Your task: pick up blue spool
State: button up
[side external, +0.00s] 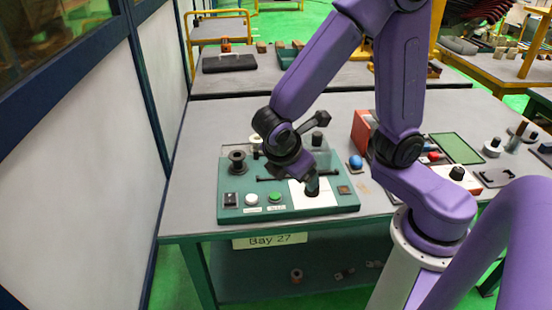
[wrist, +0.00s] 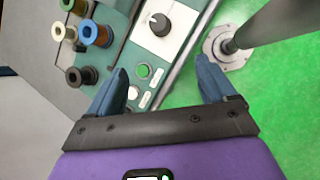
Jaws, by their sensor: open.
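The blue spool (wrist: 89,29) stands in the wrist view at the upper left, on the green panel among other spools.
A black knob (wrist: 160,24) and green button (wrist: 143,70) are close by. A blue ball-like object (side external: 355,162) lies right of the panel (side external: 230,212).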

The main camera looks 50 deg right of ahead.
jog(key=w+a+f+n+t+h, duration=0.3)
jog(key=w+a+n+h, duration=0.15)
jog(key=w+h, duration=0.4)
jog(key=shift+n+y, duration=0.35)
jog(key=shift+y, duration=0.6)
jog(key=x, duration=1.2)
jog(key=w+x, duration=0.1)
jog(key=x, duration=0.4)
jog(key=shift+w+d, duration=0.15)
jog(key=shift+d, duration=0.1)
jog(key=c, duration=1.2)
jog(key=shift+c, duration=0.2)
jog(key=shift+r, duration=0.1)
